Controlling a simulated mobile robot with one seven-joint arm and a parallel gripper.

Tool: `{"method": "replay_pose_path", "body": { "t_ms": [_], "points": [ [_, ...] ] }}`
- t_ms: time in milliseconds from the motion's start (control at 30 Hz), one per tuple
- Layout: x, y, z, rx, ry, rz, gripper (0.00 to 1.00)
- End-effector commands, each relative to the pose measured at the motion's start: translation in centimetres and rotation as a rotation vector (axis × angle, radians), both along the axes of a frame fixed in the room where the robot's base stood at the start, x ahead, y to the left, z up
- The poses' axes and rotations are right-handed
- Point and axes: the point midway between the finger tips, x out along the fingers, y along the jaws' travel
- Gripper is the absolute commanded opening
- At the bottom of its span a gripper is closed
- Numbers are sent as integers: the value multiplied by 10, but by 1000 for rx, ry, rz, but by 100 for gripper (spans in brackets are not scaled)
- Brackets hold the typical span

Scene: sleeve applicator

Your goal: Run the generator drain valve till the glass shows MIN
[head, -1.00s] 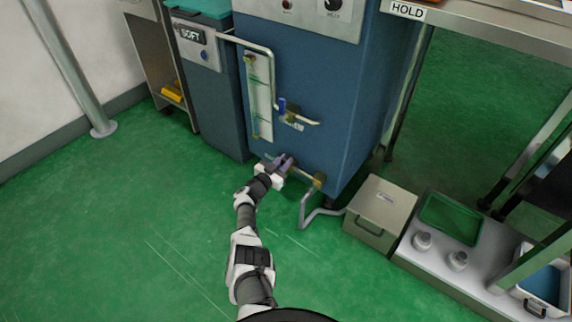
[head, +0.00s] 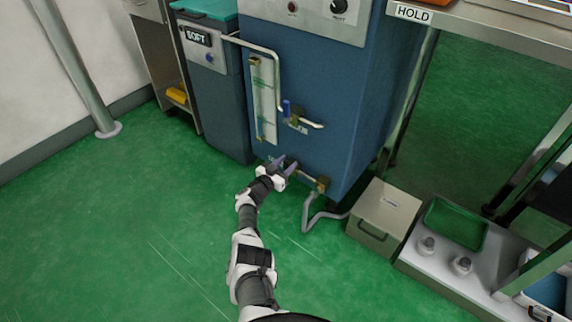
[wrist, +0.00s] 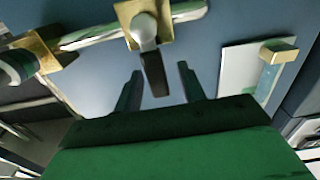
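The blue generator (head: 318,95) stands upright with a sight glass (head: 264,100) on its front left. The glass has green marks, but its level and lettering are too small to read. The drain valve (wrist: 143,22) shows in the wrist view as a brass body with a dark lever (wrist: 154,72). My gripper (head: 284,166) is low at the generator's front; in the wrist view my gripper (wrist: 160,84) is open. The lever's end lies between the two fingers, with a gap on each side. In the head view my gripper hides most of this valve.
A blue-handled valve (head: 287,108) sits higher beside the glass. A brass fitting (head: 323,183) and grey drain pipe (head: 309,212) run low to a lidded box (head: 383,215) on the right. A softener cabinet (head: 215,90) stands left. The green floor in front is clear.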

Motion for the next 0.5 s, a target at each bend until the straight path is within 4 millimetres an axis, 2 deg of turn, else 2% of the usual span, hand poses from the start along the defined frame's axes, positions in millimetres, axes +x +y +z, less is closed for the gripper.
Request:
{"method": "replay_pose_path", "body": {
  "t_ms": [267, 367, 500],
  "points": [
    [-3, 2, 1, 1, -1, -1, 40],
    [-11, 9, 3, 0, 0, 1, 40],
    [-33, 25, 6, 0, 1, 4, 40]
  ]
}}
